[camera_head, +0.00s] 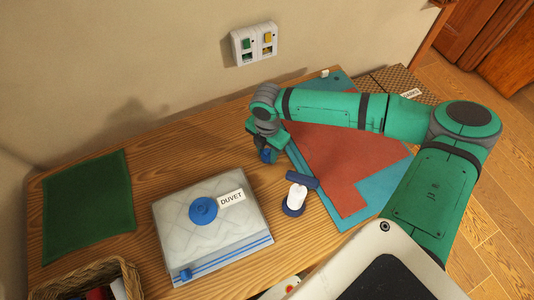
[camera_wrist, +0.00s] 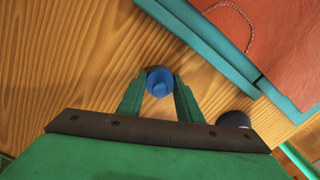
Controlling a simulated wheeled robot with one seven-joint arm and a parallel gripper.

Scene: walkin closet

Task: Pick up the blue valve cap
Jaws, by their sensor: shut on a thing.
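The blue valve cap (camera_wrist: 160,82) is a small round blue piece with a raised middle. In the wrist view it sits between the two green fingertips of my gripper (camera_wrist: 159,90), which is shut on it. In the head view my gripper (camera_head: 267,152) points down over the wooden table, with a bit of the blue cap (camera_head: 267,157) showing at its tips. I cannot tell how far the cap is above the wood. A pale quilted bag labelled DUVET (camera_head: 175,220), with a round blue valve (camera_head: 203,209) on top, lies to the left.
A white and dark blue hand tool (camera_head: 296,197) stands right of the bag. A red and teal folder (camera_head: 350,165) lies beneath my arm. A green mat (camera_head: 87,205) and a wicker basket (camera_head: 75,283) are at left. Bare wood (camera_head: 180,155) lies behind the bag.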

